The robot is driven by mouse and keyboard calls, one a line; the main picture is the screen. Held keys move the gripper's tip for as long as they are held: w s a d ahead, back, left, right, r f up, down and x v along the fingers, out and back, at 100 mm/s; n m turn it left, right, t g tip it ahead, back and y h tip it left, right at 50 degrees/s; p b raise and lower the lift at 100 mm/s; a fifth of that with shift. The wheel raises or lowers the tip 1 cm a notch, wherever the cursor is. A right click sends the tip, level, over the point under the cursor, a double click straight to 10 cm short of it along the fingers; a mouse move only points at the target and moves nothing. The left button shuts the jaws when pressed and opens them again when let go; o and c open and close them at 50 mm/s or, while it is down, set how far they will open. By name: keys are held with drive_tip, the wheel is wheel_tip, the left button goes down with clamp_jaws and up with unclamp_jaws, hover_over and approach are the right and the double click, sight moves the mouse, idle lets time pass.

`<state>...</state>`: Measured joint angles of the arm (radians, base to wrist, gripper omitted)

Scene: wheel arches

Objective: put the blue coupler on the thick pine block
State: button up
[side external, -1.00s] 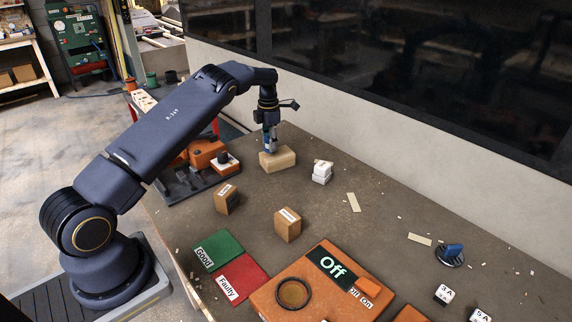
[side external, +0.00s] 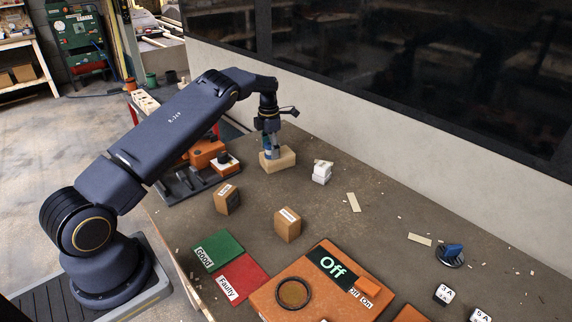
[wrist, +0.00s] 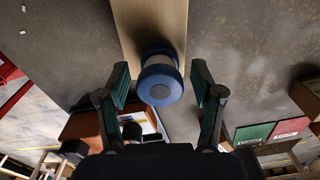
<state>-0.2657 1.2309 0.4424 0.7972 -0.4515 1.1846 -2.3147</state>
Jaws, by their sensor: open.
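The pine block (side external: 284,162) lies on the table near the back edge, and it also shows in the wrist view (wrist: 150,22). The blue coupler (wrist: 161,82), with a pale band below its blue top, is upright over the near end of the block and appears to rest on it. My gripper (wrist: 160,84) is open around the coupler, with a gap on each side. In the side view my gripper (side external: 269,149) is low over the block's left part and mostly hides the coupler.
A white block (side external: 321,172) stands right of the pine block. Two small brown labelled boxes (side external: 227,199) (side external: 288,225) stand nearer. An orange device on a grey base (side external: 207,160) is at left. Green (side external: 217,249) and red (side external: 242,282) plates lie in front.

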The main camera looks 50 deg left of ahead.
wheel_tip(320, 180, up, 12)
drive_tip(key=s+d+r+m+t, duration=0.1)
drive_tip(key=s+d+r+m, duration=0.45)
drive_tip(key=r, duration=0.35)
drive_tip(key=s+d+r+m+t, duration=0.2)
drive_tip(key=s+d+r+m, duration=0.4)
drive_tip(key=r, duration=0.3)
drive_tip(key=s+d+f+m+t, duration=0.1)
drive_tip(key=s+d+f+m, duration=0.1)
drive_tip(key=s+d+m, duration=0.4)
drive_tip(key=s+d+f+m+t, duration=0.1)
drive_tip(key=s+d+m, duration=0.6)
drive_tip(key=s+m, duration=0.9)
drive_tip(key=shift+s+f+t, duration=0.25)
drive_tip(key=shift+f+t, duration=0.05)
drive_tip(key=shift+f, duration=0.2)
